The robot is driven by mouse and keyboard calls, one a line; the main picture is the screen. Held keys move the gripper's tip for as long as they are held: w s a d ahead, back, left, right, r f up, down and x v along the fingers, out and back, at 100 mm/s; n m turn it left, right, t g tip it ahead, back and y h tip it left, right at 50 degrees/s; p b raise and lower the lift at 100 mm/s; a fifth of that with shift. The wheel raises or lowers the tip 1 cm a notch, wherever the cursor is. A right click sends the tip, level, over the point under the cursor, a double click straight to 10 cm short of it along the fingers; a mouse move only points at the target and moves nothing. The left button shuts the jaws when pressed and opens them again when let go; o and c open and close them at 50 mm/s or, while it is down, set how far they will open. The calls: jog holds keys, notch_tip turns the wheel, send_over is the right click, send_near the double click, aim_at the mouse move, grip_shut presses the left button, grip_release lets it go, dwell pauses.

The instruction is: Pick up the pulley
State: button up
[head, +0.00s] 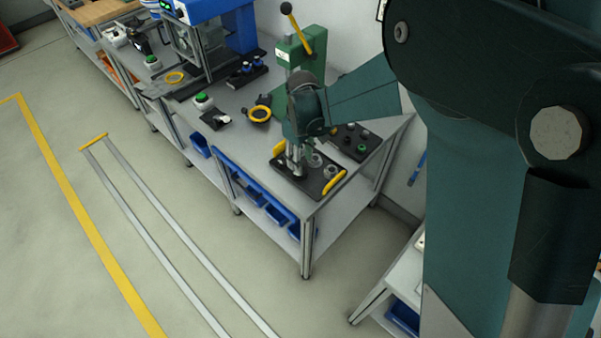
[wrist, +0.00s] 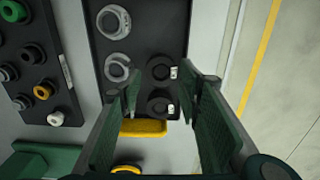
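A black tray (wrist: 140,38) with yellow handles lies below my gripper; the same tray (head: 307,190) is on the grey bench in the head view. In the wrist view it holds two silver-grey ringed parts, an upper one (wrist: 114,21) and a lower one (wrist: 117,66), and two dark round parts, an upper one (wrist: 158,66) and a lower one (wrist: 157,105). I cannot tell for certain which is the pulley. My gripper (wrist: 158,84) is open and empty, its fingers either side of the dark parts. The left finger partly covers the lower silver part. In the head view my gripper (head: 294,160) is over the tray.
A second dark tray (wrist: 68,112) with several small round parts lies to the left in the wrist view. A green press (head: 292,50) with a yellow lever stands behind my gripper. Blue bins (head: 277,214) sit under the bench.

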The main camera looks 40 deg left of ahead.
jog(key=shift+f, duration=0.15)
jog(key=shift+f, duration=2.45)
jog(key=shift+s, duration=0.1)
jog(key=shift+c, duration=0.3)
jog(key=c, duration=0.5)
